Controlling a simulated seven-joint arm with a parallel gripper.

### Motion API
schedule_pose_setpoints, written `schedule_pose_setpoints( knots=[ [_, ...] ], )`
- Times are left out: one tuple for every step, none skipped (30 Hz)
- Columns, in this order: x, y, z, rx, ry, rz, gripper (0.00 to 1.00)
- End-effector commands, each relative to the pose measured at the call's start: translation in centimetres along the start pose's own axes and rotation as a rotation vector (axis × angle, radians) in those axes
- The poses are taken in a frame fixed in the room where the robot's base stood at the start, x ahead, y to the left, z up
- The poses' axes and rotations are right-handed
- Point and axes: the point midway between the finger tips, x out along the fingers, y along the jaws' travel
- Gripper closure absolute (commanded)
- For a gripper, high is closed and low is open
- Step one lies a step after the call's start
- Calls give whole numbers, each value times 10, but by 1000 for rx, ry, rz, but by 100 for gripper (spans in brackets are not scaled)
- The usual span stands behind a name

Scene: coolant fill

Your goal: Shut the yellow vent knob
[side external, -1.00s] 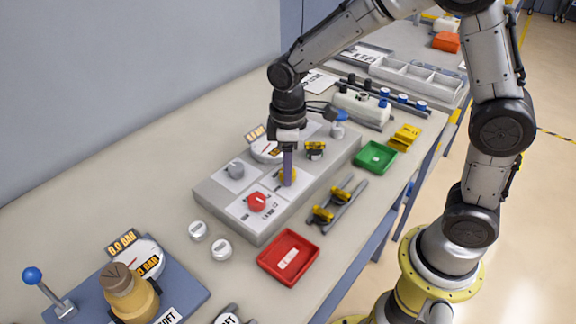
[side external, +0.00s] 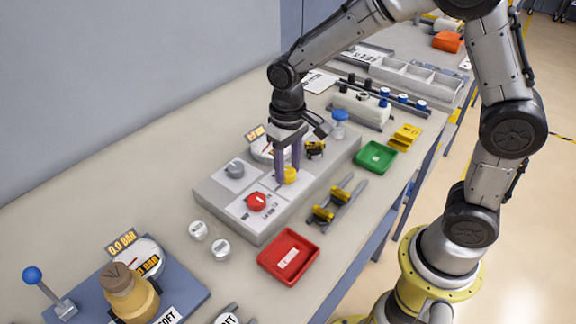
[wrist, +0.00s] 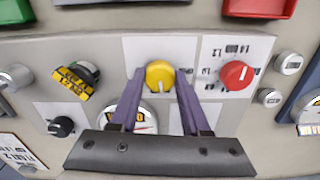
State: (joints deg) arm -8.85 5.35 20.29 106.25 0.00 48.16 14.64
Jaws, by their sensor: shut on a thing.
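The yellow vent knob (side external: 290,175) sits on the grey panel (side external: 222,208), between the red knob and a gauge. In the wrist view the yellow knob (wrist: 160,76) is round, with a pale pointer mark directed toward the bottom of the picture. My gripper (side external: 287,179) points down at the knob. In the wrist view its two purple fingers (wrist: 160,84) stand on either side of the knob and are shut on it. The fingers cover part of the knob's sides.
A red knob (side external: 257,201) and a grey knob (side external: 236,169) are close by on the panel. A black valve with a yellow tag (side external: 315,150) and a blue-topped fitting (side external: 340,117) stand farther back. Red (side external: 314,258) and green (side external: 389,158) trays lie in front.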

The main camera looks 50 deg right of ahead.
Motion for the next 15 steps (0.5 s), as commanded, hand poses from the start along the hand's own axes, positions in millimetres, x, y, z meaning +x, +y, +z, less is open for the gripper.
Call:
schedule_pose_setpoints(
  knots=[
    [-2,0,-1,12,4,-1,100],
    [-2,0,-1,18,4,-1,100],
    [-2,0,-1,25,5,-1,100],
    [-2,0,-1,30,4,-1,100],
    [-2,0,-1,34,5,-1,100],
    [-2,0,-1,38,5,-1,100],
    [-2,0,-1,39,5,-1,100],
    [-2,0,-1,41,5,-1,100],
    [-2,0,-1,42,5,-1,100],
    [-2,0,-1,42,5,-1,100],
    [-2,0,-1,43,5,-1,100],
    [-2,0,-1,43,5,-1,100],
    [-2,0,-1,42,5,-1,100],
    [-2,0,-1,42,5,-1,100],
    [-2,0,-1,42,5,-1,100]
  ],
)
